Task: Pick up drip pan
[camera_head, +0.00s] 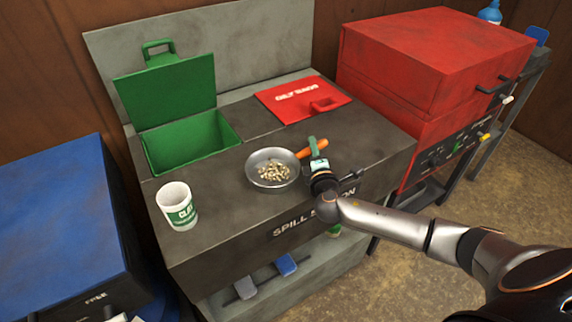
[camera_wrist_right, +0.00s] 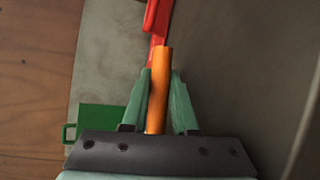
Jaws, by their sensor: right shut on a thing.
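The drip pan (camera_head: 259,180) is a round grey metal pan with small pale granules in it and an orange handle (camera_head: 315,149). It sits on the dark top of the spill station, near the front edge. My right gripper (camera_head: 317,155) is at the orange handle, to the right of the pan. In the right wrist view its green fingers stand on both sides of the orange handle (camera_wrist_right: 161,90), shut on it. The pan's bowl is out of the right wrist view. My left gripper does not show.
A white cup with a green label (camera_head: 177,206) stands left of the pan. Behind are an open green-lidded bin (camera_head: 190,142) and a closed red lid (camera_head: 290,103). A red cabinet (camera_head: 430,50) stands at the right, a blue box (camera_head: 60,220) at the left.

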